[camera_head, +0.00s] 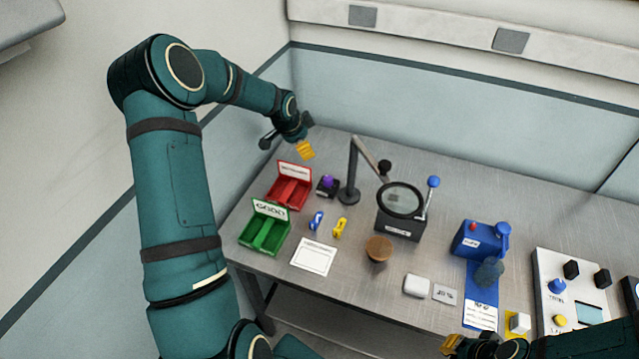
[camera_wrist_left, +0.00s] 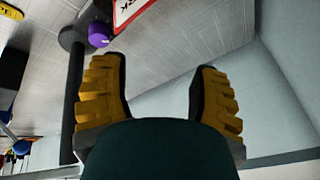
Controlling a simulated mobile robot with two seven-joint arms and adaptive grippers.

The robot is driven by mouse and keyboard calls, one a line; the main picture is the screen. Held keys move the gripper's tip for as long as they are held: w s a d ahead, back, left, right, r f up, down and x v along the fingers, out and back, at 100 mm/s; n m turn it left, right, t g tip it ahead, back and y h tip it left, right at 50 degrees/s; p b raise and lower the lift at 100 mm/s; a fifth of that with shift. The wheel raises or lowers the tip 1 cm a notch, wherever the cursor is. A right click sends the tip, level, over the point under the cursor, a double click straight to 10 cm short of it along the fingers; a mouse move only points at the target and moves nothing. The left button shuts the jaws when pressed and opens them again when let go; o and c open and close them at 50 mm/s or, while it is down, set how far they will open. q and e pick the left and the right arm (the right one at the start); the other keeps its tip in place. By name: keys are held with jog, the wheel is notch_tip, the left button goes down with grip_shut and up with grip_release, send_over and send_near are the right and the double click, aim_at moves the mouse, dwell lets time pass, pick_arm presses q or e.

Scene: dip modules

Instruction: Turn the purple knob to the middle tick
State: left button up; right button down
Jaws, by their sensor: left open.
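The purple knob (camera_head: 327,181) sits on a small dark base beside the red bin, toward the back left of the table. It also shows in the left wrist view (camera_wrist_left: 99,33), at the top left. Its ticks and pointing direction are too small to make out. My left gripper (camera_head: 306,150) is above and behind the knob, apart from it. In the left wrist view its yellow fingers (camera_wrist_left: 160,72) are spread with nothing between them. My right gripper (camera_head: 456,345) is partly in view at the bottom edge, and its jaws are unclear.
The red bin (camera_head: 278,193) and green bin (camera_head: 252,234) stand left of the knob. A lamp-like stand (camera_head: 350,190) with a magnifier (camera_head: 399,200) rises close to its right. Blue and yellow clips (camera_head: 340,228) lie in front. A white control panel (camera_head: 546,268) is far right.

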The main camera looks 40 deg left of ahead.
aim_at(328, 179)
pick_arm(q)
jog(key=s+d+r+g+h, duration=0.1)
jog(key=s+d+r+h, duration=0.15)
jog(key=d, duration=0.35)
jog(key=x, duration=0.9)
jog(key=s+x, duration=0.1)
jog(key=x, duration=0.4)
jog(key=shift+a+f, duration=0.15)
jog(key=shift+f, duration=0.15)
jog(key=shift+o, duration=0.2)
grip_shut()
